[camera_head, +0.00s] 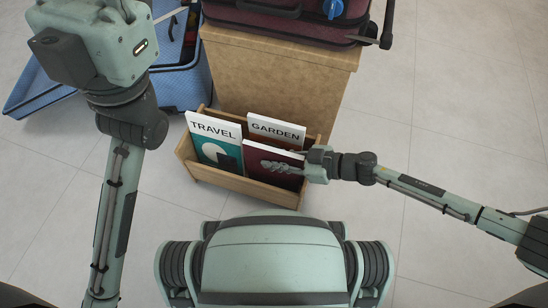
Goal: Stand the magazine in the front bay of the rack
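A low wooden rack (245,188) stands on the floor at the centre. A white and teal TRAVEL magazine (210,128) and a white GARDEN magazine (276,129) stand in it, towards the back. A maroon magazine (262,153) stands in front of the GARDEN one, slightly tilted, its lower part behind the rack's front board. My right gripper (282,167) reaches in from the right. One finger lies across the maroon cover, and the other seems to be behind the top edge, mostly hidden. It appears shut on this magazine. My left gripper is not in view.
A wooden cabinet (270,85) stands right behind the rack, with a maroon suitcase (290,28) on top. An open blue suitcase (182,85) lies on the floor at upper left, partly behind my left arm. Tiled floor (460,110) at right is clear.

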